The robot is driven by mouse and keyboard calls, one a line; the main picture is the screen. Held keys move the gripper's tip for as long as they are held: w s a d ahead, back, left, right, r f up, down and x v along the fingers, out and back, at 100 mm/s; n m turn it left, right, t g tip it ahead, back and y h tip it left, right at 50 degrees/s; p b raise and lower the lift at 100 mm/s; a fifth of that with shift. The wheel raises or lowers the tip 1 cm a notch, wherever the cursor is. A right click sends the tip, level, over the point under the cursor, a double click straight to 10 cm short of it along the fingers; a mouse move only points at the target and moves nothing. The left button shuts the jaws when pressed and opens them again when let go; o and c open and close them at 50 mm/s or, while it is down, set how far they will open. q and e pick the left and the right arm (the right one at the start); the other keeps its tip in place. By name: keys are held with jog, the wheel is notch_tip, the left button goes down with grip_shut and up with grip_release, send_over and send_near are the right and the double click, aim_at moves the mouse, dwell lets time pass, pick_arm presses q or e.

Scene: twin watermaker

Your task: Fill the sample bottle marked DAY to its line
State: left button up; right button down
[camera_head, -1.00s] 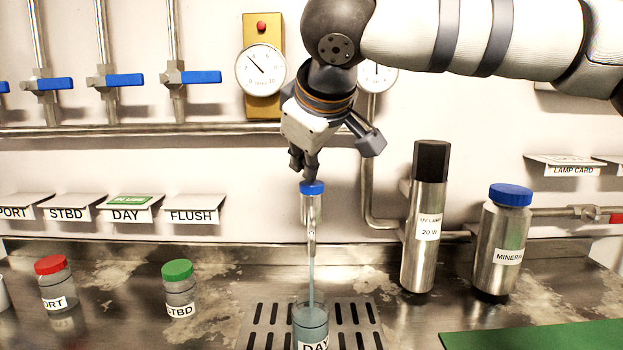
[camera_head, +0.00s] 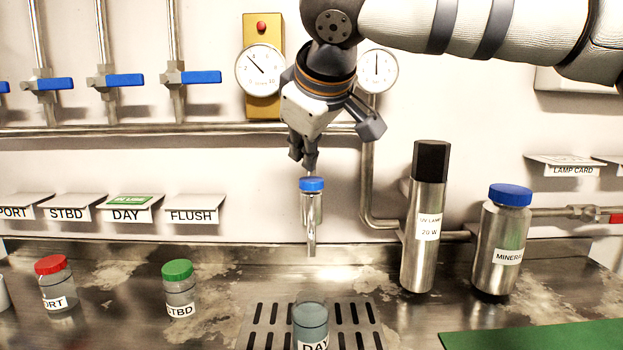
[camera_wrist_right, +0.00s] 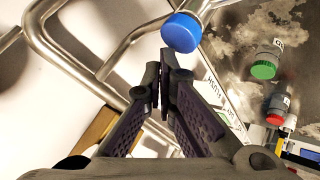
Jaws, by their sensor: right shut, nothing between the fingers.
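The DAY bottle (camera_head: 311,324) stands upright and uncapped on the slotted drain grate (camera_head: 260,328), under the spout, with bluish water in it. Its lower part is cut off by the picture's edge. The sample tap (camera_head: 312,218) has a blue cap-like knob (camera_head: 312,184) on top, and no stream shows below its spout. My right gripper (camera_head: 309,165) is shut and empty just above the knob, apart from it. In the right wrist view, the closed fingers (camera_wrist_right: 160,75) point toward the blue knob (camera_wrist_right: 181,32). My left gripper is not in view.
A red-capped PORT bottle (camera_head: 54,284) and a green-capped STBD bottle (camera_head: 179,289) stand left on the steel counter. A UV lamp cylinder (camera_head: 425,215) and a blue-capped mineral bottle (camera_head: 502,240) stand right. A green mat (camera_head: 540,338) lies front right. Blue-handled valves (camera_head: 120,80) line the wall.

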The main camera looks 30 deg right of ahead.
aim_at(306, 180)
jog(key=shift+r, duration=0.1)
jog(key=shift+r, duration=2.5)
